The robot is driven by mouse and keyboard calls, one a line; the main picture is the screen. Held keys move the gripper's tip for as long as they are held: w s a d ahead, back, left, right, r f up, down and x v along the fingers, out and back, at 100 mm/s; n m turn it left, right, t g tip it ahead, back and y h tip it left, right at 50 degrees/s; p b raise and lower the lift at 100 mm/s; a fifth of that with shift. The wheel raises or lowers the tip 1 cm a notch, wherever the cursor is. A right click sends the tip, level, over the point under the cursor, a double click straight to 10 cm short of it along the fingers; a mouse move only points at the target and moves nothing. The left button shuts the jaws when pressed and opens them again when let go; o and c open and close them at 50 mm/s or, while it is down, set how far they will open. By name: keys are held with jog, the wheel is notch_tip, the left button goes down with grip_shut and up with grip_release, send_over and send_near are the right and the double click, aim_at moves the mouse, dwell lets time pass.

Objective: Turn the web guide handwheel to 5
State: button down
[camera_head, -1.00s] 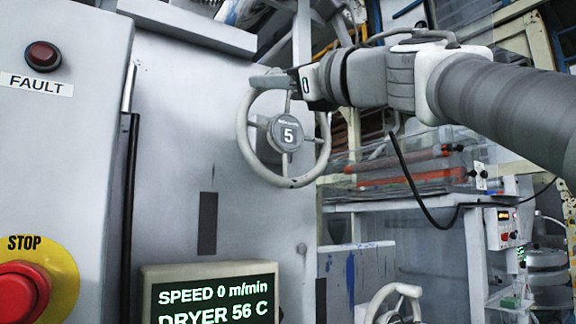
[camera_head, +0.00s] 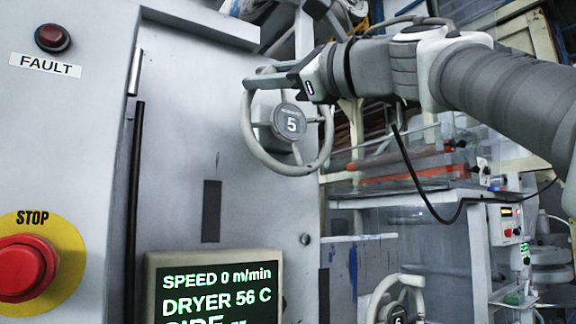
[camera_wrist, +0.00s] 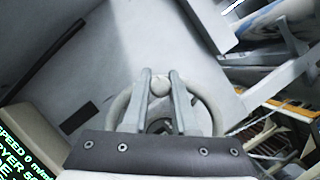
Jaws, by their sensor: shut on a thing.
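My gripper (camera_head: 262,79) reaches in from the right, at the top of the wheel. In the wrist view, the two fingers of my gripper (camera_wrist: 159,76) are shut around a small round knob (camera_wrist: 161,86) on the far rim. The wheel's rim (camera_wrist: 213,112) curves out on both sides of the fingers. My gripper hides part of the upper right rim in the head view.
A display (camera_head: 215,288) reads SPEED 0 m/min and DRYER 56 C below the wheel. A red STOP button (camera_head: 24,268) and a FAULT lamp (camera_head: 51,38) are at left. Another handwheel (camera_head: 402,284) stands at lower right. Machinery fills the right side.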

jog(key=c, duration=0.7)
grip_release()
jog(key=b+v, duration=0.4)
jog(key=v, duration=1.3)
jog(key=shift+d+f+b, duration=0.15)
jog(key=shift+b, duration=0.25)
jog(key=shift+s, duration=0.1)
